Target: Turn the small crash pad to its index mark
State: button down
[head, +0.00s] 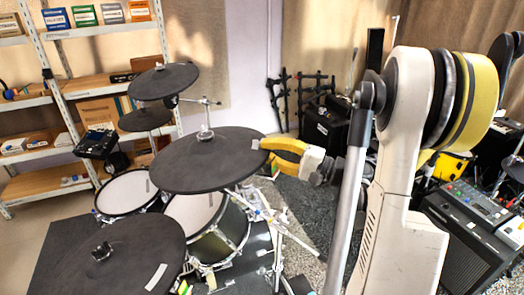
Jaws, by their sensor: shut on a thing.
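The small crash pad (205,165), as I take it, is a round black disc on a stand in the middle of the head view, slightly tilted, with a wing nut at its centre. My gripper (259,146), with yellow fingers, reaches in from the right and is shut on the right rim of this pad. A small grey patch shows on the rim at the fingertips; I cannot tell whether it is the index mark. The fingers hide part of the rim.
Other black pads stand at the upper left (163,80), behind (145,120) and at the front left (130,255), the front one with a pale strip. Drums (195,212) sit below. Shelves (62,84) stand at the left, a mixer (483,212) at the right.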

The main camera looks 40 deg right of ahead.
jog(key=shift+s+a, duration=0.15)
jog(key=shift+a, duration=0.15)
jog(key=shift+d, duration=0.15)
jog(key=c, duration=1.5)
grip_release()
jog(key=shift+o, duration=0.2)
jog(key=shift+d, duration=0.1)
jog(key=v, duration=1.1)
jog(key=shift+s+d, duration=0.15)
jog(key=shift+s, duration=0.25)
